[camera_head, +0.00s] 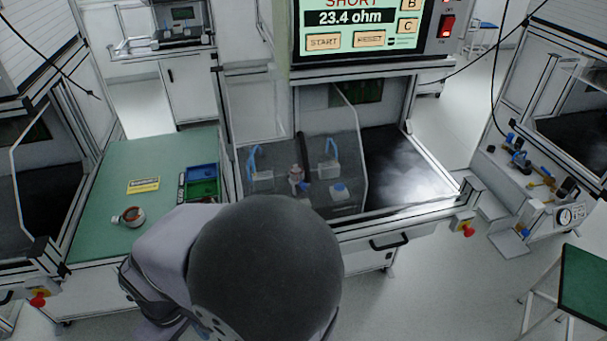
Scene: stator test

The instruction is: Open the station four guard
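The test station in the middle has a screen (350,18) reading SHORT and 23.4 ohm. A clear, tinted guard panel (345,190) covers the left part of its opening, with a dark upright bar (302,155) that may be its handle. The right part, over a dark mat (412,165), looks uncovered. Blue-handled clamps (328,160) and a small fixture (297,178) show through the panel. No station number is readable, so I cannot tell which station is four. My arm fills the lower middle; my gripper is not visible.
A green bench (120,190) at left holds a copper-coloured ring part (128,216), a yellow label and blue and green bins (203,182). A black handle (390,241) and a red emergency button (467,230) are on the station front. Another station with a gauge (566,216) stands right.

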